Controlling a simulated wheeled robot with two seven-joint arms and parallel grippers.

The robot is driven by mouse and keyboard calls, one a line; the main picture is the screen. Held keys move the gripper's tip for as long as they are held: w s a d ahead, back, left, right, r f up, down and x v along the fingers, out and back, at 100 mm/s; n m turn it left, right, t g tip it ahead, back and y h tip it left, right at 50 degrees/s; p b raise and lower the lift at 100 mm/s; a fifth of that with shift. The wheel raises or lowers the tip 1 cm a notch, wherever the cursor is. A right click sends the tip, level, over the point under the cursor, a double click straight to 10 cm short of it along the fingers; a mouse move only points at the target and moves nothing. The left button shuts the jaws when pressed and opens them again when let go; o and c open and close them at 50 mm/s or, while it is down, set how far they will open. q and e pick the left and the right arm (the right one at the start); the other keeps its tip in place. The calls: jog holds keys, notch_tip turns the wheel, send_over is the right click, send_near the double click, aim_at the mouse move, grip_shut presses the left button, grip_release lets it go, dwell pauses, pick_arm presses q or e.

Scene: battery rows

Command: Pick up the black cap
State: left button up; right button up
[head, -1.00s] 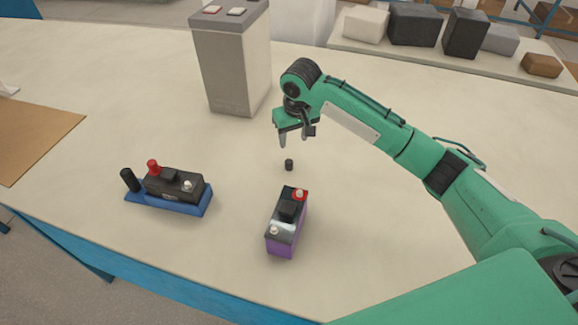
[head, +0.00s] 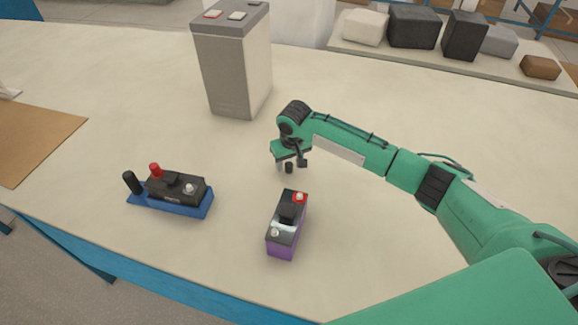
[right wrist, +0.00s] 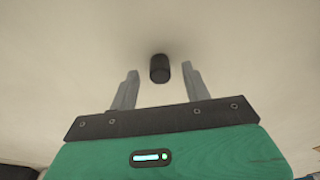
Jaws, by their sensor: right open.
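The small black cap (head: 289,168) stands upright on the table, behind the purple battery. In the right wrist view the cap (right wrist: 160,68) is between the two finger lines, at about the level of the fingertips. My right gripper (head: 290,168) is low over the table at the cap, with its fingers pointing down. In the right wrist view the right gripper (right wrist: 160,72) is open, with a gap on each side of the cap. Whether the tips are level with the cap in height is hard to tell. My left gripper is not in view.
A purple battery (head: 282,240) with a red cap stands just in front. A tall grey battery (head: 230,70) stands behind. The table (head: 400,240) is clear to the right.

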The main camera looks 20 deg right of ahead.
jog(key=shift+c, duration=0.2)
jog(key=c, duration=1)
jog(key=shift+r, duration=0.15)
